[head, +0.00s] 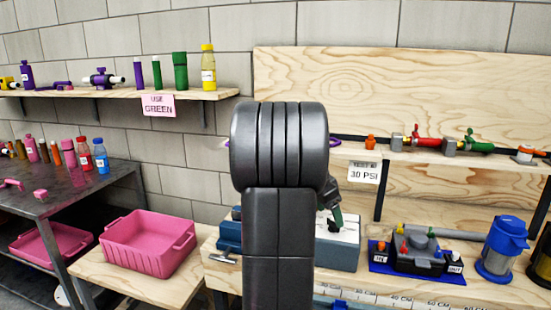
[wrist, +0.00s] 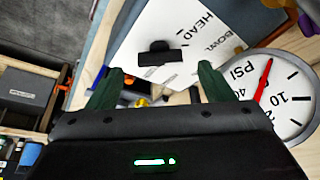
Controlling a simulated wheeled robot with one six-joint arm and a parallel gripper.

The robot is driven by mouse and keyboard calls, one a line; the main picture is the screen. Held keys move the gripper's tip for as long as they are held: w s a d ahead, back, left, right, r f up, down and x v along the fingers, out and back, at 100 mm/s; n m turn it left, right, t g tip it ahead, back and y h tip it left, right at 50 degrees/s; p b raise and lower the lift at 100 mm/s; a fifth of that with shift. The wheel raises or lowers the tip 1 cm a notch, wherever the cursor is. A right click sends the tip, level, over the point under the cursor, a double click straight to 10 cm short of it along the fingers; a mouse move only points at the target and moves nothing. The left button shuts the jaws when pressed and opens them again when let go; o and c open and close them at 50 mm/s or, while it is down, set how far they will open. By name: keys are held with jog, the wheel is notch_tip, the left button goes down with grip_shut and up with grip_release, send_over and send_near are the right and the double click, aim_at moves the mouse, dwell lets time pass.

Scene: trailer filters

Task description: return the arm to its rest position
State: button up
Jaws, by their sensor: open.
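My arm (head: 280,150) stands raised in the middle of the head view, dark grey and close to the camera. It hides most of my gripper there; only a green finger shows at its right side. In the wrist view my gripper (wrist: 160,76) is open, its two green fingers apart with nothing held between them. Beyond the fingers is a white panel (wrist: 135,45) marked HEAD and BOWL, with a small black piece (wrist: 160,54) on it. The panel's white top (head: 338,228) on a blue-grey block shows behind my arm in the head view.
A PSI gauge (wrist: 285,98) with a red needle is right of the fingers. The workbench holds a blue tray with a dark device (head: 418,256) and a blue-lidded canister (head: 501,250). A pink bin (head: 148,245) stands left. Shelves (head: 120,93) with bottles and fittings line the wall.

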aim_at(333, 222)
jog(key=p+v, duration=0.1)
jog(key=v, duration=1)
jog(key=b+x, duration=0.1)
jog(key=x, duration=1.3)
jog(key=shift+s+b, duration=0.1)
jog(key=shift+b, duration=0.2)
jog(key=shift+d+f, duration=0.1)
jog(key=shift+f, duration=0.1)
jog(key=shift+r+n+t, duration=0.1)
jog(key=shift+n+t, duration=0.3)
jog(key=shift+n, duration=0.5)
jog(key=n+y+p, duration=0.1)
jog(key=n, duration=0.2)
jog(key=n+t+y+p, duration=0.1)
jog(key=n, duration=0.2)
jog(key=shift+s+d+t, duration=0.15)
jog(key=shift+t, duration=0.15)
jog(key=p+v, duration=0.1)
jog(key=v, duration=1.2)
jog(key=shift+r, duration=0.3)
jog(key=shift+d, duration=0.1)
